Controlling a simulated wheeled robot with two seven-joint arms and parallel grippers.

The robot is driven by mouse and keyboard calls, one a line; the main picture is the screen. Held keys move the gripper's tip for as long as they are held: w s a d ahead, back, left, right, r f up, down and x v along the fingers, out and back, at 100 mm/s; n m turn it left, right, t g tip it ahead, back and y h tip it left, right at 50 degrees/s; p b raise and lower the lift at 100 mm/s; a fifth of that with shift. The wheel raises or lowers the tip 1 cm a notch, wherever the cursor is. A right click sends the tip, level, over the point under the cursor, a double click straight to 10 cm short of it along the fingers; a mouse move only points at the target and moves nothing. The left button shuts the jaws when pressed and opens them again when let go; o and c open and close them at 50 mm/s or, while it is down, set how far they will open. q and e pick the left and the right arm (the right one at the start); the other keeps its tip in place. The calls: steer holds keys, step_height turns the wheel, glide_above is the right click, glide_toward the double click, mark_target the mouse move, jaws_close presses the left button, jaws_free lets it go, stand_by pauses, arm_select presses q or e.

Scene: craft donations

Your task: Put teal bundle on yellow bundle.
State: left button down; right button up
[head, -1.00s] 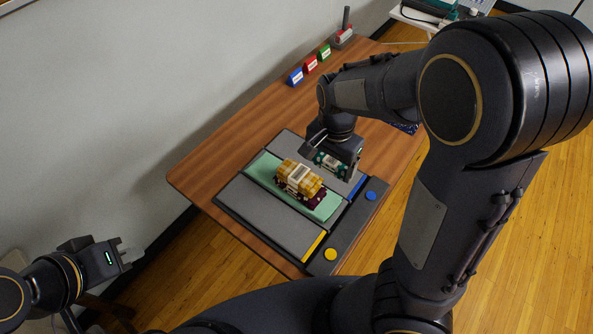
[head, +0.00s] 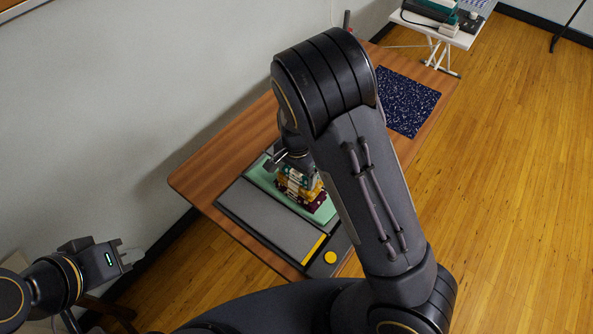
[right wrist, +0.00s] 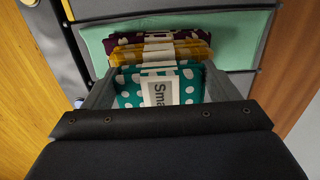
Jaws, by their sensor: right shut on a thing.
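The teal bundle with white dots and a white label (right wrist: 187,92) is between the fingers of my right gripper (right wrist: 158,84), shut on it. In the head view my right gripper (head: 291,163) hangs over the green strip (head: 261,176), partly hidden by my arm. The teal bundle (head: 292,177) is directly above the yellow bundle (head: 301,190); I cannot tell whether they touch. The yellow bundle (right wrist: 190,51) lies on a dark purple bundle (right wrist: 124,41). My left gripper (head: 127,257) is off the table at the lower left, empty, its fingers apart.
The grey tray (head: 268,222) has a yellow-marked lane and a yellow button (head: 330,257). A dark speckled mat (head: 407,101) lies farther along the wooden table (head: 205,177). A white side table (head: 437,32) holds several things. A wall runs along the left.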

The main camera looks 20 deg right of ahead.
steer(key=shift+f, duration=0.15)
steer(key=o, duration=0.9)
